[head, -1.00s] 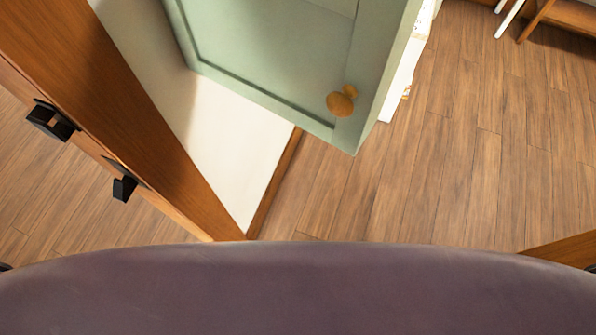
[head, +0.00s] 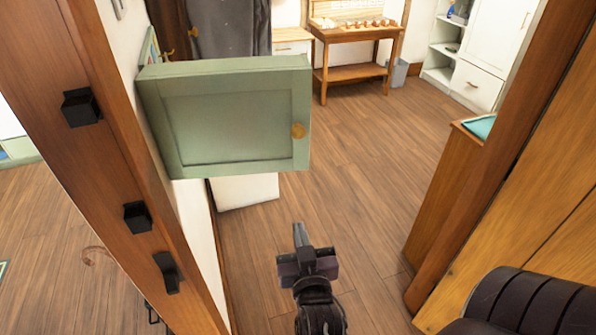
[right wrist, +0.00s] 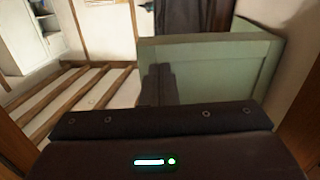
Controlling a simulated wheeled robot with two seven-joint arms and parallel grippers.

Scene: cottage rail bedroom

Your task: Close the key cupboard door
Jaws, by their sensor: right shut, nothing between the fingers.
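The key cupboard door (head: 235,122) is a pale green framed panel with a round wooden knob (head: 298,131) near its right edge. It stands open, sticking out from the white wall behind the wooden post. Little of the cupboard body shows; a narrow green-edged part (head: 150,50) is visible behind the door's left end. My right gripper (head: 301,236) is shut and empty, below the door and apart from it in the head view. In the right wrist view the green panel (right wrist: 215,65) fills the right side beyond the dark fingers (right wrist: 160,85). My left gripper is out of view.
A wooden post (head: 110,150) with black hooks (head: 82,107) stands close on the left. A wooden frame and cabinet (head: 440,200) stand on the right. Open wooden floor (head: 360,170) lies between them. A wooden table (head: 355,45) stands at the back.

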